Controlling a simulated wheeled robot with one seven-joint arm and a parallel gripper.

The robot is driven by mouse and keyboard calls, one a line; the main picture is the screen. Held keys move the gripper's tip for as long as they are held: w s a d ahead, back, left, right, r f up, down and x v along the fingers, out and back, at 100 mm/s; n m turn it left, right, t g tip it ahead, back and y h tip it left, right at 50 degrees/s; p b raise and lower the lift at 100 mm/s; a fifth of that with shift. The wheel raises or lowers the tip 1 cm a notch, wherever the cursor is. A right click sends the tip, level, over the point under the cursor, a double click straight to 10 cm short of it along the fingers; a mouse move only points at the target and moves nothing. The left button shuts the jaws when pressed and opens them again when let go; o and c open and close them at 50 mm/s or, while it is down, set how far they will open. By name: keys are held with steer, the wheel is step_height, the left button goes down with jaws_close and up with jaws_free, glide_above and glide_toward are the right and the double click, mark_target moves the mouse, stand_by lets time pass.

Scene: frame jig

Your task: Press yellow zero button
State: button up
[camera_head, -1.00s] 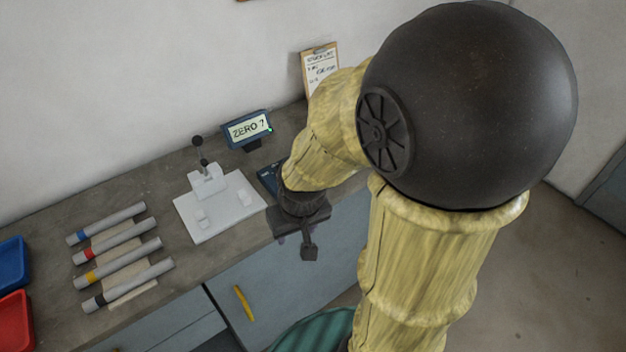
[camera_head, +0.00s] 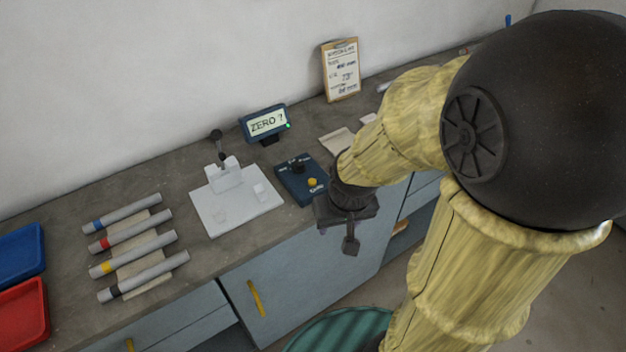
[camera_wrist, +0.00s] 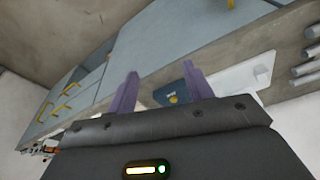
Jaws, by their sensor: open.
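The yellow button (camera_head: 312,182) sits on the front part of a dark blue control box (camera_head: 293,190) on the workbench. A black knob (camera_head: 297,164) is behind it on the same box. A small display (camera_head: 265,123) behind the box reads "ZERO ?" with a green light. My gripper (camera_head: 350,240) is right of the box, near the bench's front edge, apart from the button; my arm hides part of it. In the wrist view its two purple fingers (camera_wrist: 158,92) are spread with nothing between them. The blue box with the yellow button (camera_wrist: 173,99) shows there beside the right finger.
A white jig plate (camera_head: 235,212) with a black-knobbed clamp stands left of the box. Several grey tubes (camera_head: 137,252) with coloured bands lie further left, beside blue (camera_head: 20,253) and red (camera_head: 22,312) trays. A clipboard (camera_head: 341,70) leans on the wall.

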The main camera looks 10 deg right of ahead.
steer(key=c, duration=1)
steer(key=shift+w, duration=0.15)
jaws_close()
steer(key=shift+s, duration=0.25)
steer(key=shift+w, duration=0.15)
stand_by(0.3)
